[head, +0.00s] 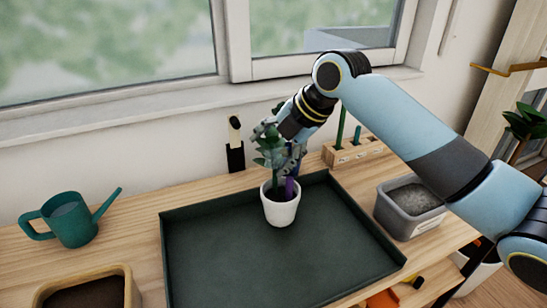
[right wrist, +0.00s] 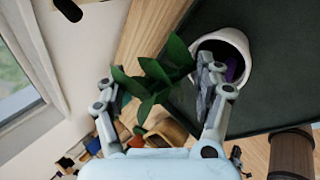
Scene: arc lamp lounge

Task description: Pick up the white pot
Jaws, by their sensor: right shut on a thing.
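The white pot (head: 281,211) is upright over the back part of the dark green tray (head: 240,270). I cannot tell whether its base touches the tray. A leafy green plant (head: 272,150) rises from it, with a purple thing (head: 290,188) inside the rim. My right gripper (head: 285,155) is at the leaves, above the pot. In the right wrist view its fingers (right wrist: 160,80) are on either side of the plant (right wrist: 155,85), one finger overlapping the opening of the pot (right wrist: 243,40). It is shut on the plant; the leaves hide the contact. My left gripper is not in view.
A teal watering can (head: 72,222) stands at the left, with a soil-filled wooden box (head: 125,285) in front. A grey bin (head: 408,225) is right of the tray. A wooden tool holder (head: 345,153) stands behind. The tray's front is clear.

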